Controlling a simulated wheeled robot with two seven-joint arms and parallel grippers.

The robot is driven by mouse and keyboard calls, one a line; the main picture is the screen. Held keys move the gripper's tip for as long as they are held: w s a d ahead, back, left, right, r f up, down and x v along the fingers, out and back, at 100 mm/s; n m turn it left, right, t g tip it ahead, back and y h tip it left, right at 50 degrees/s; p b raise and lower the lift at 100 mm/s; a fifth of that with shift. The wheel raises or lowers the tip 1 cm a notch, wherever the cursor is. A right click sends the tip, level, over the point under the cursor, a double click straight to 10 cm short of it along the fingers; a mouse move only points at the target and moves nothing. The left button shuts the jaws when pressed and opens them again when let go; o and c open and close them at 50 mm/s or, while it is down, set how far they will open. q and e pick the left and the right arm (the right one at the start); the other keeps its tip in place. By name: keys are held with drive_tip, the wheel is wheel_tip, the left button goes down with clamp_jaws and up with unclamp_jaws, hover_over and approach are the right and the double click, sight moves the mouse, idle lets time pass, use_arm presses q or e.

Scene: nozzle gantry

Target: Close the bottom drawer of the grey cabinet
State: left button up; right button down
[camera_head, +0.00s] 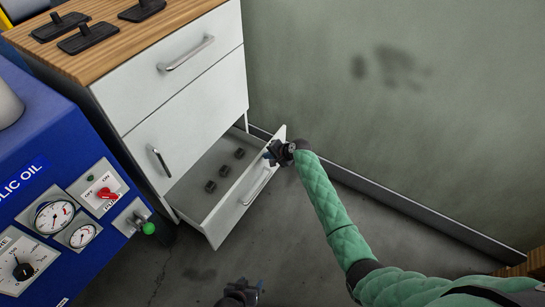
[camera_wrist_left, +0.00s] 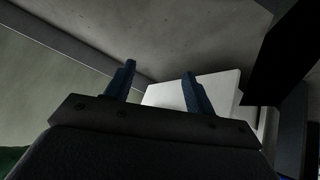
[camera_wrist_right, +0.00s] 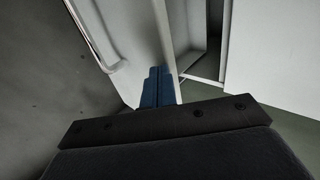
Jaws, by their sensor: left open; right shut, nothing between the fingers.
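My left gripper (camera_head: 254,287) is low over the floor, apart from the drawer. Its fingers (camera_wrist_left: 158,82) are spread and empty in the left wrist view.
A blue machine (camera_head: 60,160) with gauges, a red switch and a green-tipped lever (camera_head: 148,228) stands left of the cabinet. A green-grey wall (camera_head: 370,110) with a dark skirting runs along the right. The floor (camera_head: 310,240) before the drawer looks clear.

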use_arm(q)
drive_tip(key=w+r+t+b, duration=0.1)
drive_tip(key=w+r+t, duration=0.3)
drive_tip(key=w+r, duration=0.3)
drive_tip(key=w+d+r+t+h+b, duration=0.1)
drive_tip(key=w+r+t, duration=0.3)
drive_tip(key=r, duration=0.9)
drive_tip(key=w, duration=0.2)
drive_tip(key=shift+w+d, duration=0.15)
drive_tip(key=shift+w, duration=0.25)
use_arm(e)
drive_tip(key=w+a, duration=1)
drive_tip(key=a, duration=0.3)
drive_tip(key=shift+a, duration=0.4)
use_arm(q)
drive_tip(key=shift+h, duration=0.3)
